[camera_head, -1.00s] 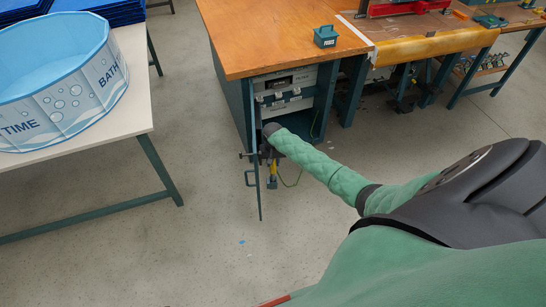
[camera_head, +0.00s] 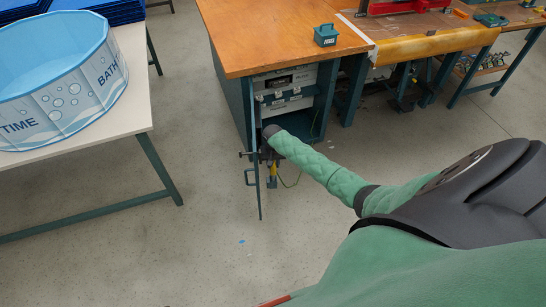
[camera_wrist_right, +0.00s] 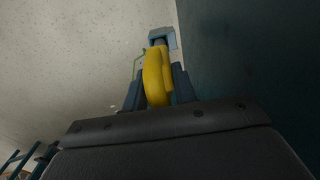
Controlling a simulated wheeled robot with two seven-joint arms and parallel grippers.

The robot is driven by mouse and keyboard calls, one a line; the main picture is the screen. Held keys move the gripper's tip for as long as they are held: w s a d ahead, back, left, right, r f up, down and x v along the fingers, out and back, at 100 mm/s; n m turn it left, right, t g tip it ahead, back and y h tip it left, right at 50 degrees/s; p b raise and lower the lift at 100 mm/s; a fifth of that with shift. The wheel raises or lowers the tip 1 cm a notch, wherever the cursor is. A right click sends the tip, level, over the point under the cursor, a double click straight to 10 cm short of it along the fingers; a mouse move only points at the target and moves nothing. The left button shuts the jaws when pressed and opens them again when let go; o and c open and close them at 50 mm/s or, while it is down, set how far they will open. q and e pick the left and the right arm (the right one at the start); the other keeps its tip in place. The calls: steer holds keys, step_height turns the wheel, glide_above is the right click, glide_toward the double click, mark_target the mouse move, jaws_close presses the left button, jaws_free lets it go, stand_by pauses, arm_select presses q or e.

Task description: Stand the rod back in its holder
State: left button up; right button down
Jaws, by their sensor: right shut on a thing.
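My right gripper (camera_head: 267,156) is small in the head view, at the end of my green-sleeved arm, beside the near left corner of the wooden workbench. It is shut on a yellow curved piece (camera_wrist_right: 155,78), which sits between its two dark fingers in the right wrist view. The yellow piece also shows below the gripper in the head view (camera_head: 273,171). A blue-grey block (camera_wrist_right: 163,37) is at its far end. A thin green loop (camera_wrist_right: 137,66) is beside it. I cannot tell for sure which part is the rod or its holder. My left gripper is out of view.
An upright teal panel edge with a handle (camera_head: 250,178) stands close left of the gripper. The workbench (camera_head: 270,40) carries a small teal box (camera_head: 326,36). A white table (camera_head: 120,115) with a blue tub (camera_head: 60,75) is at left.

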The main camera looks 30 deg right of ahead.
arm_select(q)
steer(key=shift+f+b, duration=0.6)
steer(key=shift+b, duration=0.05)
arm_select(e)
steer(key=shift+f, duration=1.4)
steer(key=c, duration=1.1)
jaws_free()
steer(key=shift+o, duration=0.2)
step_height(320, 180, up, 7)
steer(key=shift+f+b, duration=0.1)
steer(key=shift+b, duration=0.3)
steer(key=shift+r, duration=0.45)
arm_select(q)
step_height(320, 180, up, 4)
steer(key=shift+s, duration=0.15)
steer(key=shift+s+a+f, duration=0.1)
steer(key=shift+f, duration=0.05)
